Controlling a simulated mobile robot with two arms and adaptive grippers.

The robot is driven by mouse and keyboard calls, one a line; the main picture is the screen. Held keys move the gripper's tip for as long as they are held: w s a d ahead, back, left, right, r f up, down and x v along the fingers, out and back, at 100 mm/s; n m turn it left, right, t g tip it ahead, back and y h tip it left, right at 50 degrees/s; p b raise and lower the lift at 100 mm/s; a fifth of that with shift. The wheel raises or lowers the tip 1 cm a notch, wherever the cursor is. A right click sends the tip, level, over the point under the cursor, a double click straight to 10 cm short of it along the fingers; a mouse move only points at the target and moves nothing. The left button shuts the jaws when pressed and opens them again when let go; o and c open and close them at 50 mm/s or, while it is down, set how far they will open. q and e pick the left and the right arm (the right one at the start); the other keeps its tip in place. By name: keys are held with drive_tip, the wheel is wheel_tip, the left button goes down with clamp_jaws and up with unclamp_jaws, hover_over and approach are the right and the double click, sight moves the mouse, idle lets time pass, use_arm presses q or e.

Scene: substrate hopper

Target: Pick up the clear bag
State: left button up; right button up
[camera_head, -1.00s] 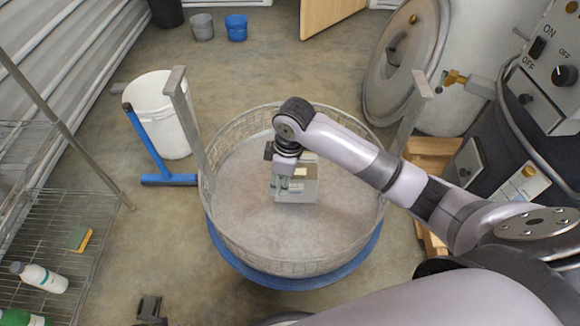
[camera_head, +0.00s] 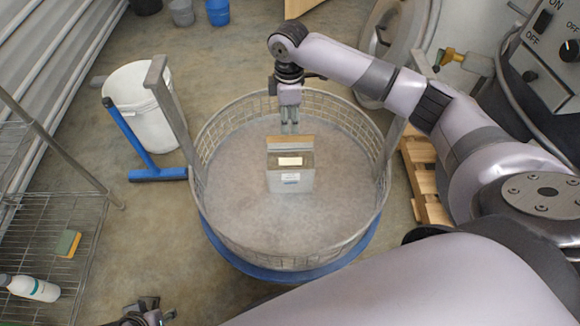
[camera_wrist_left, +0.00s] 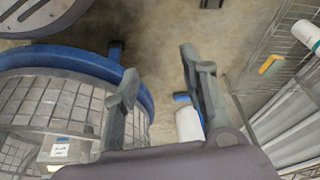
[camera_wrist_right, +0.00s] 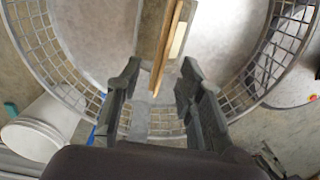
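The clear bag (camera_head: 290,182), greyish with a brown upper edge and a pale label, sits inside the round wire-walled hopper (camera_head: 222,248). My right gripper (camera_head: 289,128) points down at the bag's far, brown edge. In the right wrist view its fingers (camera_wrist_right: 160,78) are spread, with the bag (camera_wrist_right: 150,40) and its brown edge lying ahead and between them; I cannot tell whether they touch. My left gripper (camera_head: 148,314) is low at the bottom left, outside the hopper; in the left wrist view its fingers (camera_wrist_left: 160,62) are apart and empty.
A blue ring (camera_head: 275,274) surrounds the hopper base. Grey posts (camera_head: 170,110) rise at its sides. A white bucket (camera_head: 140,105) and blue squeegee (camera_head: 158,174) stand left. A wire shelf (camera_head: 60,210) is at far left, and a wooden pallet (camera_head: 425,180) is at right.

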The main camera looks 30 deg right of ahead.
sight(290, 137)
wheel_tip(290, 137, down, 4)
drive_tip(key=shift+f+b, duration=0.25)
drive_tip(key=shift+b, duration=0.25)
wheel_tip(290, 137, down, 5)
drive_tip(key=shift+s+f+b, duration=0.15)
drive_tip(key=shift+b, duration=0.9)
use_arm(q)
drive_tip(key=r, duration=0.1)
drive_tip(key=s+r, duration=0.1)
drive_tip(key=shift+a+r+t, duration=0.1)
drive_tip(key=shift+r+t, duration=0.2)
use_arm(e)
drive_tip(key=shift+c, duration=0.6)
clamp_jaws()
drive_tip(key=shift+r, duration=0.2)
